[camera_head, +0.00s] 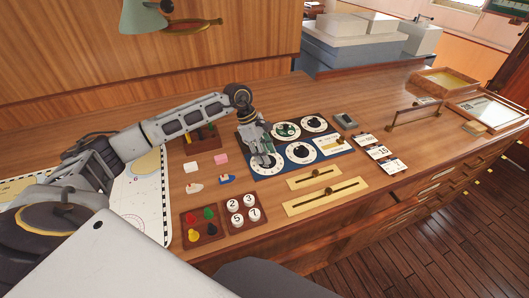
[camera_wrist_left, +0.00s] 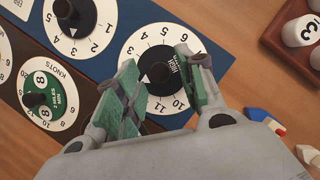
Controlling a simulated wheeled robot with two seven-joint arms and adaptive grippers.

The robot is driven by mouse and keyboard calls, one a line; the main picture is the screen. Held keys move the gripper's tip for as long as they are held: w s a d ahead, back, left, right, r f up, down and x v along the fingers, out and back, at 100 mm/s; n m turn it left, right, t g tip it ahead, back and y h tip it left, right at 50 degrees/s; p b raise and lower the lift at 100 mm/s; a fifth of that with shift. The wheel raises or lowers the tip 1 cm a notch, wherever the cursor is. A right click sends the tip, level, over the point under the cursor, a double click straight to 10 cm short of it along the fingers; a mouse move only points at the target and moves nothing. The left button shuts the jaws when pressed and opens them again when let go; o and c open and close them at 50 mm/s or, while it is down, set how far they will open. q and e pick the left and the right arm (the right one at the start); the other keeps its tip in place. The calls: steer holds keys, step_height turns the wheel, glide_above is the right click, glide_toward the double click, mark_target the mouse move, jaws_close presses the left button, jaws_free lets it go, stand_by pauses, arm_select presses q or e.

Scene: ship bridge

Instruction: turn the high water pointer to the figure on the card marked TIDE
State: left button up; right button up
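The high water dial (camera_wrist_left: 126,58) is a white ring with black figures around a black knob lettered HIGH. It sits in the corner of a blue panel, and its white pointer (camera_wrist_left: 143,78) faces left in the wrist view. In the head view the dial (camera_head: 268,167) is partly under my left gripper (camera_head: 263,150). My left gripper (camera_wrist_left: 160,85) is open, with its green-padded fingers on either side of the knob. I cannot tell whether the pads touch it. Several cards (camera_head: 378,151) lie right of the panel; their print is too small to read. My right gripper is not in view.
Other dials (camera_head: 300,152) fill the panel close by. Two brass slider plates (camera_head: 327,195) lie in front. Trays of coloured pegs (camera_head: 187,238) and numbered counters (camera_head: 227,222) stand front left. Small boats (camera_head: 228,180) lie left of the panel. Bare wood shows around these.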

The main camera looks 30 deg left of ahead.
arm_select(q)
jaws_close()
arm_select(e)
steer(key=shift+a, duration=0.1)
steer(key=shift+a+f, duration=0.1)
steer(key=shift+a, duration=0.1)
